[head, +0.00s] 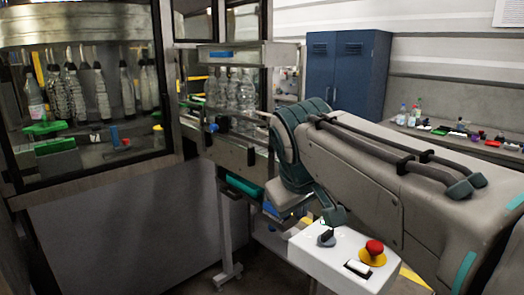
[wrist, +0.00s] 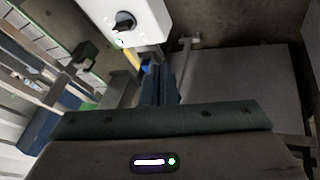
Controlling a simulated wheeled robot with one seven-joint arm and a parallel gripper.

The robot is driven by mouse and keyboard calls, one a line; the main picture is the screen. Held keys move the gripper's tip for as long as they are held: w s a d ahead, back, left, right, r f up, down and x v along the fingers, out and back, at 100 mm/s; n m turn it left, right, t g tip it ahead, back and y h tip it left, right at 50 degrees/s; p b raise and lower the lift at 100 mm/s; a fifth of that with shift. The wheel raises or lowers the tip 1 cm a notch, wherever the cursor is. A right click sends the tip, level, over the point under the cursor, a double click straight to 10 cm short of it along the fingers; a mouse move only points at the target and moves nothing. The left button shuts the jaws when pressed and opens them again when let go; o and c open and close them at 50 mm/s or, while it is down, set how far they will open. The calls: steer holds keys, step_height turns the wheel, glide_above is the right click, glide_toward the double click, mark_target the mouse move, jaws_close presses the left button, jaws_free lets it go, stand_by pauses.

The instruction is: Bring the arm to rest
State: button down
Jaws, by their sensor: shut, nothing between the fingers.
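My arm (head: 370,170), grey with dark teal joints, reaches from the lower right of the head view toward the conveyor in the middle. In the wrist view my gripper (wrist: 160,82) shows two dark blue fingers close together, shut and empty. They point toward the floor area beside the white control box (wrist: 118,18). I see no contact between the fingers and anything.
The control box (head: 325,262) has a black knob (head: 326,238) and a red stop button (head: 374,247), close to my arm. A conveyor with clear bottles (head: 240,90) and a glazed machine (head: 90,100) stand left. A blue cabinet (head: 345,75) and cluttered bench (head: 450,132) are behind.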

steer(key=s+d+f+m+g, duration=0.1)
steer(key=s+d+f+m, duration=0.1)
steer(key=s+f, duration=0.2)
steer(key=s+d+f+m+g+p, duration=0.1)
steer(key=s+d+f+m, duration=0.1)
steer(key=f, duration=0.6)
steer(key=s+d+f+m+g+y, duration=0.1)
steer(key=s+d+f, duration=0.3)
steer(key=s+f, duration=0.2)
steer(key=shift+s+m, duration=0.4)
steer(key=shift+s, duration=0.1)
